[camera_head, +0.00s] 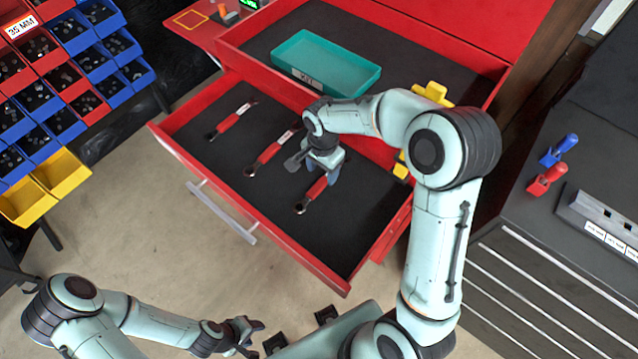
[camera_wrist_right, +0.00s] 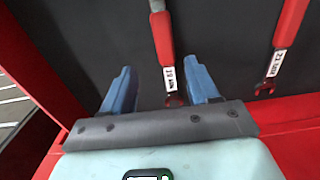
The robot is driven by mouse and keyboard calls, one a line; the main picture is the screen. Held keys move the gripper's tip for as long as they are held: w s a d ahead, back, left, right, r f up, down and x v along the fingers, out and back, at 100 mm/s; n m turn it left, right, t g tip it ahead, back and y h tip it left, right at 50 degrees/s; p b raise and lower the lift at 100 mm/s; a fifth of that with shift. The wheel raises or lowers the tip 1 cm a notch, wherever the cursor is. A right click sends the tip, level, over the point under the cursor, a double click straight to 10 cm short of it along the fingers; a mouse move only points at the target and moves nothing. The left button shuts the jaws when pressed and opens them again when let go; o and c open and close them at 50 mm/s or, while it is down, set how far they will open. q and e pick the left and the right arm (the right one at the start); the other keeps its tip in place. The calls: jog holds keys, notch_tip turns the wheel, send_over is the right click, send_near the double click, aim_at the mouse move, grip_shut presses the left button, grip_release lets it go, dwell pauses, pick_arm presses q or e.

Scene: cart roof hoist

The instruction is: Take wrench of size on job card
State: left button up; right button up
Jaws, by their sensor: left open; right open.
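Three red-handled wrenches lie apart in the open drawer (camera_head: 330,272): a left wrench (camera_head: 231,121), a middle wrench (camera_head: 270,151) and a right wrench (camera_head: 314,190). My right gripper (camera_head: 316,168) is open over the right wrench and hides part of it. In the right wrist view a wrench (camera_wrist_right: 162,38) lies between its open blue fingers (camera_wrist_right: 160,85); whether they touch it is unclear. Another wrench (camera_wrist_right: 284,38) lies to the right. Both have small white size labels, too small to read surely. My left gripper (camera_head: 243,338) is open and empty, low and outside the drawer. No job card is clearly readable.
A teal tray (camera_head: 348,82) and yellow pieces (camera_head: 432,92) lie in the upper compartment behind the drawer. The drawer's handle (camera_head: 220,213) projects in front. Blue, red and yellow bins (camera_head: 62,172) stand left. A dark cabinet (camera_head: 560,240) stands right. Floor in front of the drawer is clear.

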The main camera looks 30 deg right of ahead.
aim_at(320, 184)
jog(key=f, duration=0.7)
jog(key=shift+w+a+f, duration=0.1)
jog(key=shift+w+a, duration=0.1)
jog(key=shift+w, duration=0.15)
grip_shut()
